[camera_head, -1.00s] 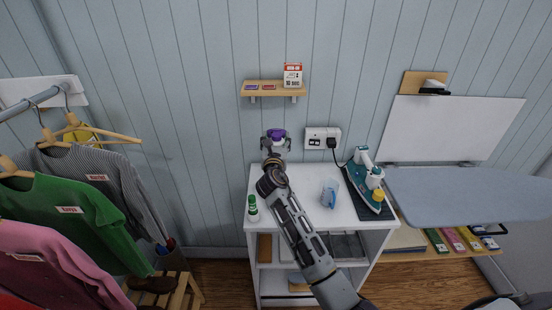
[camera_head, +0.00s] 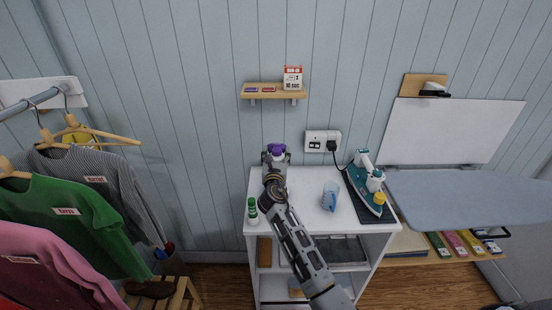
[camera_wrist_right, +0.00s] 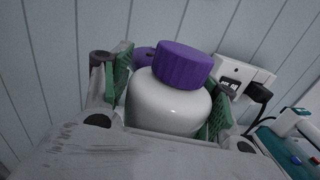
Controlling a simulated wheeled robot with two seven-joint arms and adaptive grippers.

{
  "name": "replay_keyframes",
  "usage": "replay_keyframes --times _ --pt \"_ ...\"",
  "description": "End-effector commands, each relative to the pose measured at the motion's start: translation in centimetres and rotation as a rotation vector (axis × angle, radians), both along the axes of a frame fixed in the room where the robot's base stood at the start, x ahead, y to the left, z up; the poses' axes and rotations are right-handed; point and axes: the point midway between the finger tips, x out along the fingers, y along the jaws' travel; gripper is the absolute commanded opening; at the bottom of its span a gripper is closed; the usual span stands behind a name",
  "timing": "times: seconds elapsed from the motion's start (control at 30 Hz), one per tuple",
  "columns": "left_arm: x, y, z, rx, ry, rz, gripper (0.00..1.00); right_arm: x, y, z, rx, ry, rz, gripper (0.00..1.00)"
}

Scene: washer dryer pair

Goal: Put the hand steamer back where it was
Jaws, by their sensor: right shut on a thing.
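A white bottle-like body with a purple cap, which I take for the hand steamer (camera_wrist_right: 168,98), fills the right wrist view; a second purple part shows behind it. My right gripper (camera_head: 275,157) is shut on it, with green-padded fingers on both sides. In the head view its purple top (camera_head: 277,149) shows at the back left of the white cart (camera_head: 301,188), close to the wall. The gripper hides its lower part, so I cannot tell whether it touches the cart top. My left gripper is not in view.
On the cart stand a green-and-white bottle (camera_head: 252,210), a blue jug (camera_head: 330,197) and a teal iron (camera_head: 367,182) on a dark mat. A small wall shelf (camera_head: 260,95) is above. An ironing board (camera_head: 470,193) is at right, hanging clothes (camera_head: 66,212) at left.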

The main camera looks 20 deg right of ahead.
Motion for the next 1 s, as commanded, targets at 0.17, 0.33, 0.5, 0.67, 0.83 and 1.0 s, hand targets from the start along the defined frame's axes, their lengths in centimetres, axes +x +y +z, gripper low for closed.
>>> replay_keyframes --times 0.17,0.33,0.5,0.67,0.83,1.0 --pt "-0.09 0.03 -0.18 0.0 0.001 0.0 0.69 0.01 0.07 -0.45 -0.001 -0.003 0.001 0.0" --pt "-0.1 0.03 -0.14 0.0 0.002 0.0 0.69 0.02 0.09 -0.39 0.0 -0.003 0.002 0.0" --pt "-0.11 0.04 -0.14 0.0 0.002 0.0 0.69 0.0 0.06 -0.6 0.0 0.001 0.001 0.8" --pt "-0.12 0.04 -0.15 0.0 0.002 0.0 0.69 -0.01 0.04 -0.61 0.0 0.001 0.001 0.82" --pt "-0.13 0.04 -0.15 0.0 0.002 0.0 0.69 -0.01 0.03 -0.61 0.0 0.001 0.001 0.82" --pt "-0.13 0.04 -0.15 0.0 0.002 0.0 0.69 -0.25 0.1 -0.66 -0.001 0.001 0.001 0.82"
